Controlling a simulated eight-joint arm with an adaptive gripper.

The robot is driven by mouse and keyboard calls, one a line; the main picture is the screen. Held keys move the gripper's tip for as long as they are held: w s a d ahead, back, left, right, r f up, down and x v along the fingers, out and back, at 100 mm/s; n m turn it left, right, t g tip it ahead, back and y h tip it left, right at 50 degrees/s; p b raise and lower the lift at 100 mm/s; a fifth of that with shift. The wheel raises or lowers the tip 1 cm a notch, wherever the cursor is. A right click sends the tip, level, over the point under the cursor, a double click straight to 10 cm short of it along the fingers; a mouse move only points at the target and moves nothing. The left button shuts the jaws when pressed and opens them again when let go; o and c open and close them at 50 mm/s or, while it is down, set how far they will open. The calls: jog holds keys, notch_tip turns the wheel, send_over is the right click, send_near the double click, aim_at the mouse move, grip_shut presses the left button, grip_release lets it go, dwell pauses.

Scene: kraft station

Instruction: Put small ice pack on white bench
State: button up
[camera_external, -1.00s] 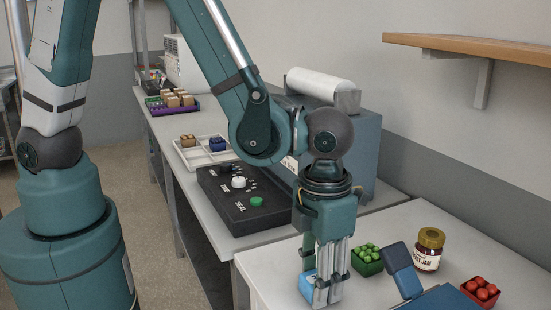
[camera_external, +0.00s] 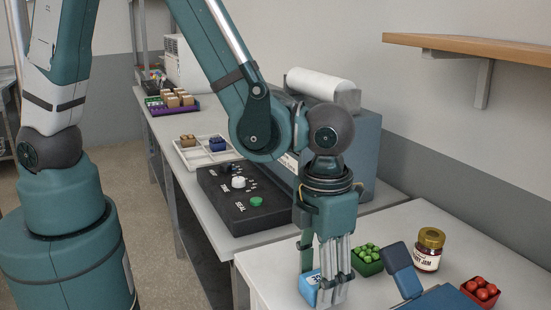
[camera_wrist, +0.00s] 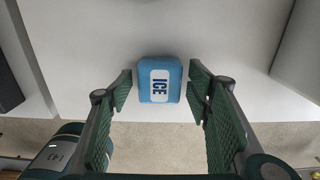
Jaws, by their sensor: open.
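The small ice pack (camera_wrist: 147,90) is a light blue block with a white label reading "ICE". It lies on the white bench (camera_wrist: 85,50) near its front edge. In the external view the ice pack (camera_external: 307,289) is partly hidden behind my gripper (camera_external: 325,275). In the wrist view my gripper (camera_wrist: 160,92) is open. Its two green padded fingers are on either side of the ice pack, with a gap on each side. In the external view the bench (camera_external: 285,262) is at the lower right.
A green crate of green balls (camera_external: 367,260), a jam jar (camera_external: 429,249), a red crate of red balls (camera_external: 482,292) and a blue hinged thing (camera_external: 404,270) stand to the right. A black panel with buttons (camera_external: 232,203) and a white divided tray (camera_external: 205,152) are farther back.

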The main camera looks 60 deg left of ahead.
aim_at(317, 275)
notch_tip(317, 275, up, 11)
jog(key=shift+r+p, duration=0.2)
jog(key=shift+p, duration=0.15)
dwell(0.5)
dwell(0.6)
jog(key=w+a+r+n+t+h, duration=0.1)
jog(key=a+r+n+t, duration=0.1)
jog(key=a+r+n, duration=0.6)
jog(key=w+a+r+n+t, duration=0.1)
jog(key=a+r+n, duration=0.3)
jog(key=a+n, duration=0.7)
jog(key=s+a+r+n+t, duration=0.2)
jog(key=s+a+n, duration=0.1)
jog(key=a+n, duration=0.5)
jog(key=s+a+r+n+t+y, duration=0.1)
jog(key=s+a+r+n+t, duration=0.1)
jog(key=a+n, duration=0.7)
jog(key=shift+s+a+r, duration=0.5)
jog(key=shift+s+r, duration=0.1)
jog(key=shift+s, duration=0.05)
